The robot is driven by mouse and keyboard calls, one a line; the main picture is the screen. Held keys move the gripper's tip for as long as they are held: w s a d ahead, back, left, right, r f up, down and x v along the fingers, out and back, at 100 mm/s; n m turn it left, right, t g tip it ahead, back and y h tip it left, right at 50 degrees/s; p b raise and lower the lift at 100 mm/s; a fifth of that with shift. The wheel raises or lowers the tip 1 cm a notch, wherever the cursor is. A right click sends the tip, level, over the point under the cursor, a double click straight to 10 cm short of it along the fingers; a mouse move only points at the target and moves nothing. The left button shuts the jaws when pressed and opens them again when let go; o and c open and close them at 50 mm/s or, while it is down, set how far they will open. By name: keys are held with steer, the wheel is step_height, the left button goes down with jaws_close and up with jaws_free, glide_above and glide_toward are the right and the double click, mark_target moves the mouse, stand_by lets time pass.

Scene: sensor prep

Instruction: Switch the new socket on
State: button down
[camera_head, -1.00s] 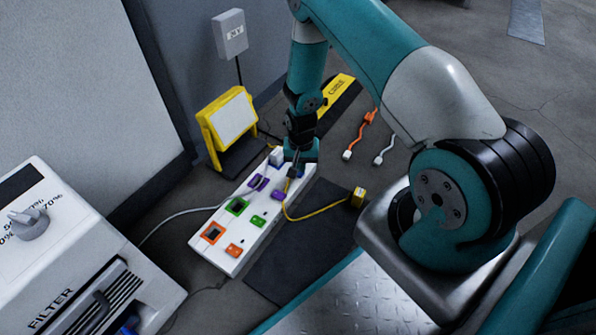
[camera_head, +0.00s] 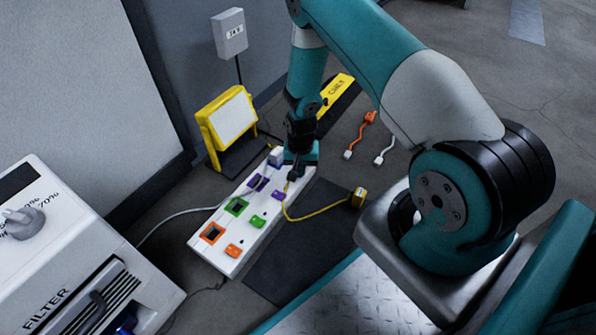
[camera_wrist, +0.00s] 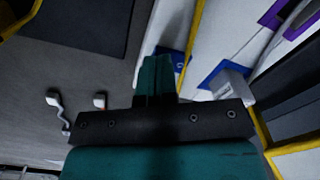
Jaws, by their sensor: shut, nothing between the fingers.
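A long white power strip (camera_head: 222,258) lies on the floor with coloured sockets and matching switches. The orange socket (camera_head: 212,233), green socket (camera_head: 236,206) and purple socket (camera_head: 258,183) run up its left side. The orange switch (camera_head: 233,250), green switch (camera_head: 258,221) and purple switch (camera_head: 278,195) lie on the right. At the far end, a pale plug (camera_head: 275,157) sits at the blue socket (camera_wrist: 208,80). My gripper (camera_head: 293,176) is shut and empty over the far right end. In the wrist view its fingertips (camera_wrist: 158,58) partly cover a blue switch (camera_wrist: 178,57); contact cannot be told.
A yellow-framed panel (camera_head: 230,122) stands behind the strip. Orange and white leads (camera_head: 360,135) lie beyond. A filter machine (camera_head: 80,260) stands at left.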

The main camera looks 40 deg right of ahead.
steer(key=shift+f, duration=0.2)
step_height(320, 180, up, 7)
steer(key=p, duration=0.6)
steer(key=shift+p, duration=0.3)
stand_by(0.3)
